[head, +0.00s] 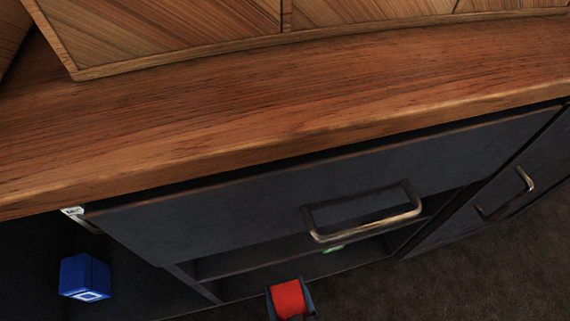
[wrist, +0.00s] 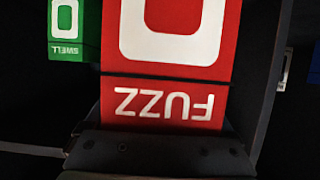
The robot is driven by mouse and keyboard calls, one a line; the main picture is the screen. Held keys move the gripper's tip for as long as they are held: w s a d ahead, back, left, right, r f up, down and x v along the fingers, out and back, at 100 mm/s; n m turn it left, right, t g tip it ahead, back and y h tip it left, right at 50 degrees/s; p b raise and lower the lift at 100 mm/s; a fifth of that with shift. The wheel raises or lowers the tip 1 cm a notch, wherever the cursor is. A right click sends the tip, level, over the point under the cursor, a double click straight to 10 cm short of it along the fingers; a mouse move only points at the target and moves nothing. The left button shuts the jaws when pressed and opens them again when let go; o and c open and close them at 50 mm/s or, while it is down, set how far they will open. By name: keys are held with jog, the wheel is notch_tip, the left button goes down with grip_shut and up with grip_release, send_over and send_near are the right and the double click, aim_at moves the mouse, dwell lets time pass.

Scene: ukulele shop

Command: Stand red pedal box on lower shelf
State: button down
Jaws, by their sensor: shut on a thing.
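The red pedal box (head: 288,298) is at the bottom edge of the head view, between the fingers of my gripper (head: 290,304). In the wrist view the red box (wrist: 168,95) fills the middle, with white "FUZZ" lettering upside down. My gripper is shut on it, in front of the open cabinet bay. A shelf board (head: 262,261) shows inside the bay below the drawer front. Much of the bay's inside is dark or hidden, and I cannot tell whether the box touches a shelf.
A green box (wrist: 67,28) marked "SWELL" is left of the red box in the wrist view. A blue box (head: 85,276) stands in the left bay. The drawer front (head: 250,205) with a metal handle (head: 365,232) and the wooden counter (head: 250,120) are above the bay.

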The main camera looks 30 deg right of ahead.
jog(key=r+b+x, duration=0.1)
jog(key=b+x, duration=0.4)
jog(key=x, duration=0.4)
jog(key=w+r+b+x, duration=0.1)
jog(key=r+b+x, duration=0.1)
jog(key=b+x, duration=0.4)
jog(key=w+d, duration=0.1)
jog(key=w, duration=0.2)
jog(key=shift+f, duration=0.2)
jog(key=shift+d, duration=0.15)
jog(key=shift+f, duration=0.15)
grip_release()
